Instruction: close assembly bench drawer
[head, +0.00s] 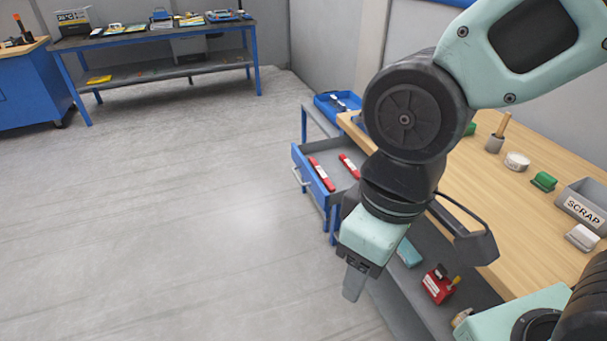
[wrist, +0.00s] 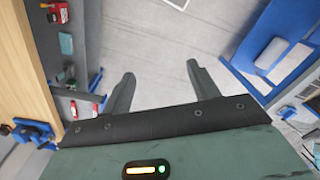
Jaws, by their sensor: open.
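The assembly bench drawer (head: 312,178) is pulled open at the far end of the wooden bench, in the head view. It has a blue front, a pale handle (head: 300,177) and red items (head: 321,174) lying inside. My gripper (head: 355,283) points down in front of the bench, nearer the camera than the drawer and apart from it. In the wrist view its two fingers (wrist: 160,76) are spread with only floor between them. I cannot clearly make out the drawer front or handle in the wrist view.
The bench top (head: 475,205) holds a scrap bin (head: 583,205) and small items. Its lower shelf carries a red box (head: 438,285) and a teal box (head: 409,252). A blue tray (head: 340,105) sits behind the drawer. The floor left of the bench is clear.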

